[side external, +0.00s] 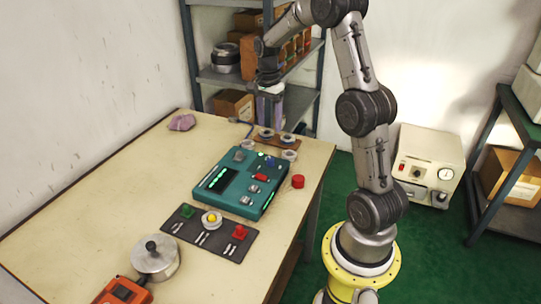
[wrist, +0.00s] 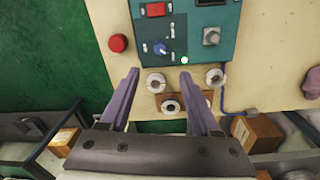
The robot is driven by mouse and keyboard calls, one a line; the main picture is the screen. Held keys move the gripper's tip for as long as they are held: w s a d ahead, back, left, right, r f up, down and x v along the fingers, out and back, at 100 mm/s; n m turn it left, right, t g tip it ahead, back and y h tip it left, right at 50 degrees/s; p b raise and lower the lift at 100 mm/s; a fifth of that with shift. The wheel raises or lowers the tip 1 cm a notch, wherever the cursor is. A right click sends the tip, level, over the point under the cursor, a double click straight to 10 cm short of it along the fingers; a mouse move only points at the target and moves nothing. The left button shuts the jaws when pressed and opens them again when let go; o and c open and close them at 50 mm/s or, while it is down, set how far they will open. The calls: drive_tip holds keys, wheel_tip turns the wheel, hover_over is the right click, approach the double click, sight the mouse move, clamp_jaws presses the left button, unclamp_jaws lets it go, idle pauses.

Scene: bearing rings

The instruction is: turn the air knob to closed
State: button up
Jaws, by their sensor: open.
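The teal control box (side external: 215,190) stands on the table. A blue knob (side external: 270,162) sits near its far right corner; in the wrist view the blue knob (wrist: 160,47) has small pale labels around it, too small to read. A grey knob (side external: 240,155) is on the same box and also shows in the wrist view (wrist: 211,36). I cannot tell from lettering which is the air knob. My gripper (side external: 269,122) points down beyond the far end of the box, above the bearing rings. In the wrist view my gripper (wrist: 163,77) is open and empty, its purple fingers apart.
Metal rings (wrist: 156,83) lie below the fingers, some on a brown board (side external: 277,141). A red button (side external: 298,181) stands right of the box. A dark mat (side external: 225,243), a metal pot (side external: 155,262) and an orange meter (side external: 122,291) are nearer. The left table is mostly clear.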

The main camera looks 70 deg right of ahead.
sight(271, 159)
drive_tip(key=f, duration=1.2)
drive_tip(key=shift+s+a+f, duration=0.1)
drive_tip(key=shift+s+f, duration=0.1)
drive_tip(key=shift+f, duration=0.15)
clamp_jaws()
